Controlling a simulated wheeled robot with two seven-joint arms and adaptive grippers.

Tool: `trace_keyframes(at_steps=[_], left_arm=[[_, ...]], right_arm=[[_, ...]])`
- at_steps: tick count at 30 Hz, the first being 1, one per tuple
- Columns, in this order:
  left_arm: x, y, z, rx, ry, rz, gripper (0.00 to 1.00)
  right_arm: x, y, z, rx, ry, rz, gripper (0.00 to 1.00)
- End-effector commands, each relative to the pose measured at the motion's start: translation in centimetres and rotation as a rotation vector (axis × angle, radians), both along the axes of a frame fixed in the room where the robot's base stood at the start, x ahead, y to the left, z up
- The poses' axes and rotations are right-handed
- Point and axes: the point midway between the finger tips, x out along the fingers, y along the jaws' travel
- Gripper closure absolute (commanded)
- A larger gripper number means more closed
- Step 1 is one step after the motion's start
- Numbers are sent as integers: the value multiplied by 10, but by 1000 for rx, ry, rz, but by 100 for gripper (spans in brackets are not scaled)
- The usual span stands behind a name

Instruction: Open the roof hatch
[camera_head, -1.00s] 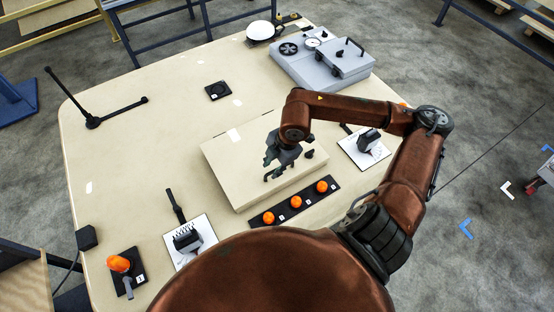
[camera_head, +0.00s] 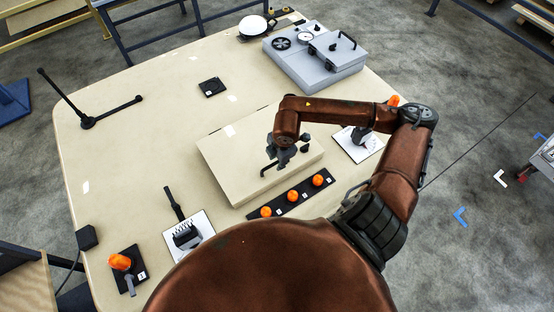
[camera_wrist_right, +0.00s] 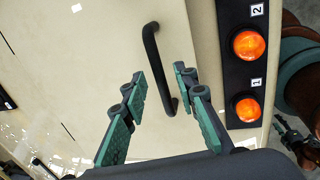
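The roof hatch (camera_head: 240,165) is a flat beige raised panel, lying shut in the middle of the beige roof. Its black bar handle (camera_head: 267,170) stands near its front edge. In the right wrist view the handle (camera_wrist_right: 153,60) runs between the two green-padded fingers. My right gripper (camera_wrist_right: 158,85) is open, with the fingers apart on either side of the handle's lower end. I see no finger clearly touching it. In the head view the right gripper (camera_head: 281,156) is partly hidden by its own wrist. My left gripper is not in view.
A black strip with orange lamps (camera_head: 292,196) lies along the hatch's front edge. A grey box (camera_head: 312,60) stands at the back.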

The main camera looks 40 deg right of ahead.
Motion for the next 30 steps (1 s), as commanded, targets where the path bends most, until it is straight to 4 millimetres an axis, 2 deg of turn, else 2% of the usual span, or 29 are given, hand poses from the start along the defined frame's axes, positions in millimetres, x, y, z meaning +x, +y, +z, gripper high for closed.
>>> trace_keyframes(at_steps=[2, 14, 30], left_arm=[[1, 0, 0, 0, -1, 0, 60], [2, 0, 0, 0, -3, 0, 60], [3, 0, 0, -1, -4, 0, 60]], right_arm=[[0, 0, 0, 0, 0, 1, 73], [0, 0, 0, 0, 0, 1, 100], [0, 0, 1, 0, 0, 1, 100]])
